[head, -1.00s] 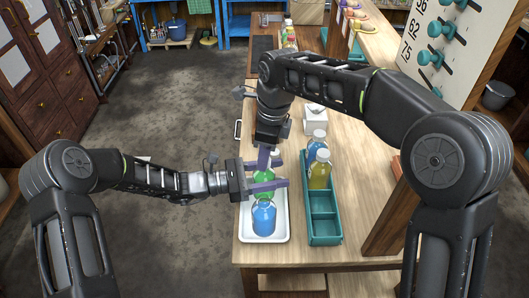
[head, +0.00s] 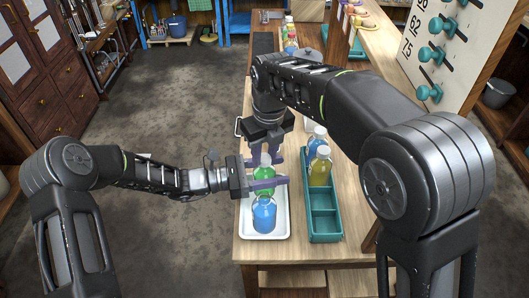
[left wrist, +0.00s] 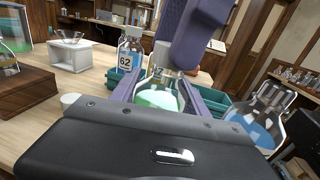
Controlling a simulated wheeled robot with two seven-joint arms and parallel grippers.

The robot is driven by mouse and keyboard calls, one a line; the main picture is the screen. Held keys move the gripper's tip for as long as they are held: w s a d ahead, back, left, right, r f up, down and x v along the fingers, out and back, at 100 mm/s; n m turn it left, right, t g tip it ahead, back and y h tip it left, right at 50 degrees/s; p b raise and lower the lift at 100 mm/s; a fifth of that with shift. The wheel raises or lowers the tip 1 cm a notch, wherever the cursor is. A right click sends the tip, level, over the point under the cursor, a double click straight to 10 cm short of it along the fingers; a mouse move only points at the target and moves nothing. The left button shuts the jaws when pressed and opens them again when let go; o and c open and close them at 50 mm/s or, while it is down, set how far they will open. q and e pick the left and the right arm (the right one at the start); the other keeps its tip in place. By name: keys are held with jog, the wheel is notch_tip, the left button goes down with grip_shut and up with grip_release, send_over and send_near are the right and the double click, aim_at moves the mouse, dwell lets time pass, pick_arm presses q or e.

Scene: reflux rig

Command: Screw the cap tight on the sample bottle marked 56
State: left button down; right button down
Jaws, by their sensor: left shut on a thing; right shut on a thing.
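The green bottle (head: 264,183) stands upright at the back of the white tray (head: 282,226). My left gripper (head: 265,185) is shut around its body from the left. It also shows in the left wrist view (left wrist: 158,98), with a small label that I cannot read. My right gripper (head: 265,158) points down from above, with its purple fingers shut on the white cap (head: 266,160) at the bottle's neck. In the left wrist view a purple finger (left wrist: 190,35) hides part of the cap. I cannot tell how tight the cap sits.
A blue bottle (head: 264,214) stands in front in the same tray. A teal crate (head: 325,228) to the right holds a yellow bottle (head: 320,170) and a blue bottle (head: 314,146), its front compartments empty.

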jog(key=c, duration=1.1)
grip_release()
jog(key=shift+o, duration=0.2)
jog(key=shift+r, duration=2.3)
jog(key=shift+o, duration=0.2)
jog(key=o, duration=0.5)
